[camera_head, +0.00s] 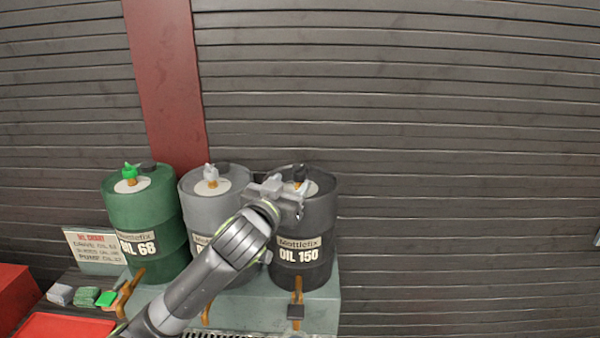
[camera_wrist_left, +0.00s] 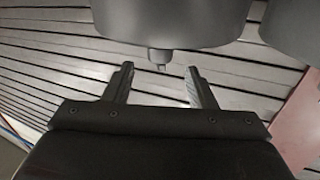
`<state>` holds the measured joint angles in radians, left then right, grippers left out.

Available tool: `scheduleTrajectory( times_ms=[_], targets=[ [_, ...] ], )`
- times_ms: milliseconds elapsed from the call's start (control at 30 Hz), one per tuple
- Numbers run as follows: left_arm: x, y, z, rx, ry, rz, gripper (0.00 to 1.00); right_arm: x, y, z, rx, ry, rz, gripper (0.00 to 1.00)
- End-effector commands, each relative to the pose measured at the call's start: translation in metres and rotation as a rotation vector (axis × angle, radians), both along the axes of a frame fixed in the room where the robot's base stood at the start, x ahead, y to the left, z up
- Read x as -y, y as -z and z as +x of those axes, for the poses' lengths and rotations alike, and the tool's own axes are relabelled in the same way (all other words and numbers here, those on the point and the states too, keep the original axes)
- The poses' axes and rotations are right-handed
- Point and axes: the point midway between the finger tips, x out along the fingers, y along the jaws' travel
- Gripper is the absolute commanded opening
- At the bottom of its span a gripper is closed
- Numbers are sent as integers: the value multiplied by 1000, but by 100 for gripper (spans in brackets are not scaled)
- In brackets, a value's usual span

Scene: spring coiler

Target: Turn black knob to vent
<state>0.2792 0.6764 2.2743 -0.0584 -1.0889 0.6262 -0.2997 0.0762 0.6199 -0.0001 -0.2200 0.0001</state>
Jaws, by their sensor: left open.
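The black knob (camera_head: 300,173) stands on top of the dark grey drum (camera_head: 318,225) labelled "OIL 150", the rightmost of three. My left gripper (camera_head: 294,194) is over the front of that drum's top, close to the knob, and hides part of the lid. In the left wrist view, which looks upside down, a small dark fitting (camera_wrist_left: 160,58) sticks out from a drum (camera_wrist_left: 170,22). It lies between the lines of my two open fingers (camera_wrist_left: 160,82), beyond their tips. Nothing is held.
A light grey drum (camera_head: 190,190) with a grey knob (camera_head: 210,172) and a green drum (camera_head: 155,205) with a green knob (camera_head: 131,171) stand left. A sign (camera_head: 93,248) leans beside them. Brown-handled taps (camera_head: 297,288) hang in front. Slatted wall (camera_head: 450,150) lies behind.

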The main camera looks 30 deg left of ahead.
Motion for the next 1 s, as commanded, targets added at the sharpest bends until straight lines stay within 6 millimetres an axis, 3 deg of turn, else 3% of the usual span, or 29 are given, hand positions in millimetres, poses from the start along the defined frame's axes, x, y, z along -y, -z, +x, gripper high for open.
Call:
scheduleTrajectory(
  times_ms=[200, 400, 833, 1000],
  targets=[
    [-7, -2, 35, -1, -1, -1, 51, 0, -12, 0, 0, 0, 1, 36],
    [-12, -1, 56, 0, 0, -1, 51, 0, -17, 0, 0, 0, 0, 36],
    [-13, 0, 64, 1, 1, 1, 51, 4, -18, -1, 0, -1, -5, 36],
    [-13, 0, 64, 1, 1, 0, 31, 4, -18, -1, 0, -1, -5, 36]
  ],
)
